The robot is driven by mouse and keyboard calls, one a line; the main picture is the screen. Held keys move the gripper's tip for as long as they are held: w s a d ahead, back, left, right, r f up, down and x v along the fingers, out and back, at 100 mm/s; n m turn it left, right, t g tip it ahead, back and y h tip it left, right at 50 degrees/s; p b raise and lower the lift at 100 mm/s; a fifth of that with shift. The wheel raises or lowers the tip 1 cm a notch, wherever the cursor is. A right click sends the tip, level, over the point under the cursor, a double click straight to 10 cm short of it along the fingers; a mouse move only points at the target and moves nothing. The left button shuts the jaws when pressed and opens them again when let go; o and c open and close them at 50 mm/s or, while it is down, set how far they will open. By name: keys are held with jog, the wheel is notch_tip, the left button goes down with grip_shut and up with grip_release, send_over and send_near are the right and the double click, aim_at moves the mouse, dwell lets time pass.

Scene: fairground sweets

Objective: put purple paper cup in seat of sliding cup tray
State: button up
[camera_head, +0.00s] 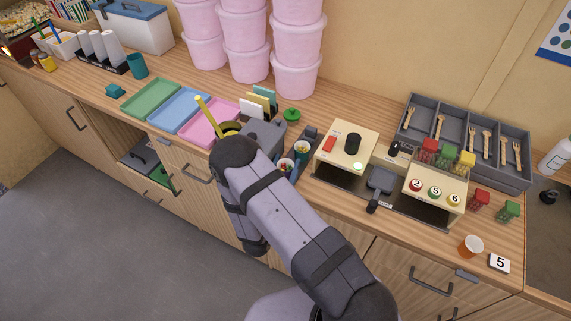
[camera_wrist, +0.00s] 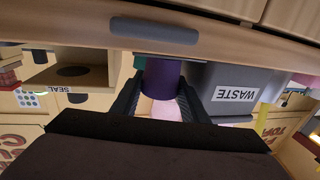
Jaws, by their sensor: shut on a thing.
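The purple paper cup (camera_wrist: 162,80) is between the two fingers of my gripper (camera_wrist: 161,98) in the wrist view, and the gripper is shut on it. In the head view my arm hides the cup and the fingers. A narrow dark tray (camera_head: 310,133), which looks like the sliding cup tray, lies right of my forearm. Two cups with coloured contents, one nearer (camera_head: 286,164) and one farther (camera_head: 302,147), stand in it. My arm hides part of this tray, so I cannot tell the state of all its seats.
A grey waste bin (camera_wrist: 235,78) is close beside the gripper in the wrist view. Pink (camera_head: 208,128), blue (camera_head: 178,108) and green (camera_head: 150,97) trays lie to the left. A cream stand (camera_head: 345,140) is on the right. Pink tubs (camera_head: 298,80) stack against the wall.

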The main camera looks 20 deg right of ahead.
aim_at(284, 174)
jog(key=shift+f, duration=0.15)
jog(key=shift+f+b, duration=0.15)
jog(key=shift+b, duration=0.15)
jog(key=o, duration=1)
jog(key=shift+a+r, duration=0.1)
jog(key=shift+r, duration=0.1)
jog(key=shift+s+a+f, duration=0.15)
jog(key=shift+a+f, duration=0.05)
jog(key=b+v, duration=0.3)
jog(key=v, duration=0.2)
jog(key=shift+s, duration=0.1)
jog(key=shift+b+v, duration=0.45)
jog(key=shift+v, duration=0.3)
jog(key=shift+s+d+r, duration=0.1)
jog(key=shift+s+d, duration=0.05)
jog(key=shift+c, duration=1.2)
